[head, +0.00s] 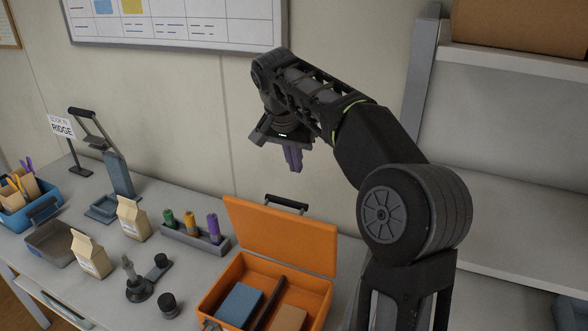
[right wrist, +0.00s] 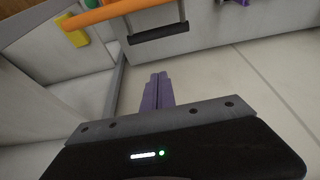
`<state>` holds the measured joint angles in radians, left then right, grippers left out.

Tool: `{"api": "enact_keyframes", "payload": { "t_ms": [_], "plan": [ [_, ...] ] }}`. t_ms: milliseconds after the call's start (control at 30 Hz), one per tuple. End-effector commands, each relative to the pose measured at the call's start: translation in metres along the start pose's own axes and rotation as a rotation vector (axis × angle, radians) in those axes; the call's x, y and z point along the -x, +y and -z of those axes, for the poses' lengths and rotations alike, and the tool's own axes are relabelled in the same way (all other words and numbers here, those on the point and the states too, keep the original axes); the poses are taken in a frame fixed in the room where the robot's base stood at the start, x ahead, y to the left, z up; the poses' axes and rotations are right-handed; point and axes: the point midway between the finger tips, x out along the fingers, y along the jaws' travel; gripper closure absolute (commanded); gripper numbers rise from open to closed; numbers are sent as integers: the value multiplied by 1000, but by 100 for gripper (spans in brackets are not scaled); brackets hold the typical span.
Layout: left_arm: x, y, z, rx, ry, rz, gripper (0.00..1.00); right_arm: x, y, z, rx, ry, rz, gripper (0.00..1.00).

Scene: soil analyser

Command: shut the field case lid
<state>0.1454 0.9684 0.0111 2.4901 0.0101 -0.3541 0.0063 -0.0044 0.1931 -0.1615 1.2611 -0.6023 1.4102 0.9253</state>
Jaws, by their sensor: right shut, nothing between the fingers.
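The orange field case (head: 318,297) stands on the table near the front, with its lid (head: 281,236) open and tilted up at the back. A dark handle (head: 286,204) sits at the lid's upper edge. My right gripper (head: 295,168), with purple fingers, is shut and empty, above and behind the raised lid. In the right wrist view, the gripper's fingers (right wrist: 156,90) are together. The dark handle (right wrist: 158,32) and the orange lid edge (right wrist: 105,12) show beyond them, apart from the fingers. My left gripper is not in view.
Inside the case lie a blue block (head: 239,304) and a tan block (head: 289,318). A rack (head: 195,241) with several coloured tubes stands left of the lid. Paper bags (head: 91,255), a grey tray (head: 51,243) and a blue bin (head: 32,211) stand further left. White shelves (head: 515,195) rise at the right.

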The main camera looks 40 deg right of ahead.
Motion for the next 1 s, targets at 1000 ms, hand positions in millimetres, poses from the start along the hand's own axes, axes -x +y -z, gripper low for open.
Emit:
{"api": "enact_keyframes", "payload": {
  "t_ms": [1000],
  "plan": [
    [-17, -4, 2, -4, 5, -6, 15, -65, 0, -38, 0, 0, 0, 100]
  ]
}}
